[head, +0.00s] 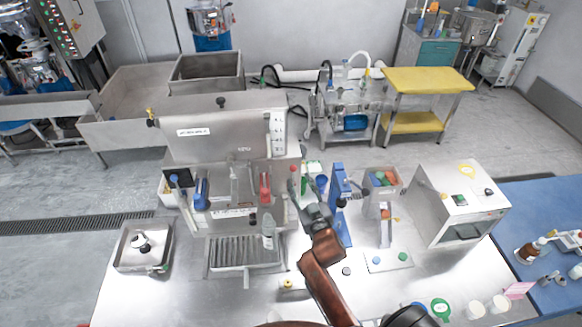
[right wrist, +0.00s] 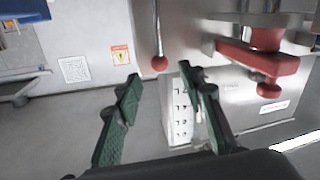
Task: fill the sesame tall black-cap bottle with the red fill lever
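The red fill lever (head: 265,187) is on the front of the steel dispensing machine, right of a blue lever. In the right wrist view the red lever (right wrist: 265,62) is at upper right, outside my fingers. My right gripper (head: 302,184) is open and empty, just right of the machine; its green fingers (right wrist: 162,84) are apart in the wrist view. A narrow pale grey object (head: 268,230), perhaps a bottle, stands below the red lever by the drip grate. I cannot read a sesame label or make out a black cap. My left gripper is not in view.
A red ball on a thin rod (right wrist: 159,63) hangs ahead of my right fingers. The slatted drip tray (head: 217,265) lies in front of the machine. A blue stand (head: 338,185) and a white box machine (head: 440,205) are to the right.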

